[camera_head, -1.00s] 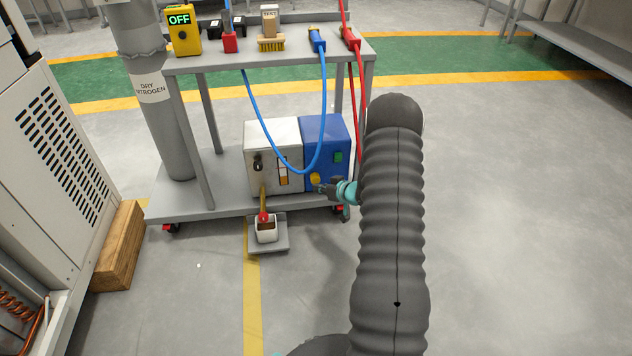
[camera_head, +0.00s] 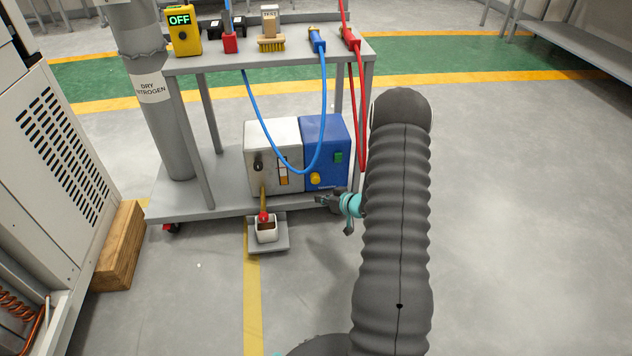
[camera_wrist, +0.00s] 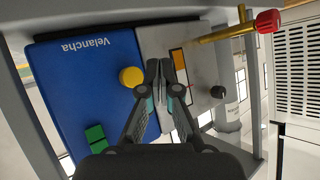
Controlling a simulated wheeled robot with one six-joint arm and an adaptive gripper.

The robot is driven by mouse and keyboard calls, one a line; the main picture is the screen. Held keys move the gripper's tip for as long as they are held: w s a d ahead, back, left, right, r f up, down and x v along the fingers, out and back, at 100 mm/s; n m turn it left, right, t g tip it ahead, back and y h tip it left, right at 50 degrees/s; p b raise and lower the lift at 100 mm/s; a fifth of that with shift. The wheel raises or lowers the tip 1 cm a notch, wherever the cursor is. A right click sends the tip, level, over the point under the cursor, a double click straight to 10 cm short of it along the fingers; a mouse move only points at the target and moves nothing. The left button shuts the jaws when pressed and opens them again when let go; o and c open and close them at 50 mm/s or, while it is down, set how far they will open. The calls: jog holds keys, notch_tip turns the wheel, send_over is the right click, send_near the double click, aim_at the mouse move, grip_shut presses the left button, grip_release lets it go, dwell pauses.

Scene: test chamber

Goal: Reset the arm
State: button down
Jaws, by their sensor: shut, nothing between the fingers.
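My gripper (camera_head: 322,201) shows in the head view just left of my dark ribbed arm, near the front edge of the cart's lower shelf. In the wrist view my gripper (camera_wrist: 163,65) points at the two-part machine, its fingers together and empty. The machine has a blue half (camera_head: 325,140) with a yellow knob and green switch, and a white half (camera_head: 272,140) with a dark knob. Whether the fingertips touch the machine is not clear, but a gap seems to show in the head view.
The grey cart (camera_head: 205,212) carries the machine. A yellow OFF meter (camera_head: 183,30) and blue and red hoses are on top. A wooden block (camera_head: 119,245) lies left. Floor at right is clear.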

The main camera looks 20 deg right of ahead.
dwell(0.7)
jog(key=s+d+f+m+g+h, duration=0.1)
jog(key=s+d+f+g+h, duration=0.35)
jog(key=s+d+f, duration=0.2)
jog(key=s+r+m+g+h, duration=0.1)
jog(key=s+r+g, duration=0.2)
jog(key=s, duration=0.2)
jog(key=s+a+r+p, duration=0.2)
jog(key=s+a+r, duration=0.6)
jog(key=r, duration=0.8)
jog(key=s+a+r+t+p, duration=0.1)
jog(key=s+a+r+p, duration=0.2)
jog(key=s+a+r, duration=0.5)
jog(key=s+a+r+p, duration=0.2)
jog(key=s+a+r, duration=0.6)
jog(key=r, duration=1.5)
jog(key=shift+a+r+t+y, duration=0.35)
jog(key=shift+a+y, duration=0.1)
jog(key=shift+a, duration=0.4)
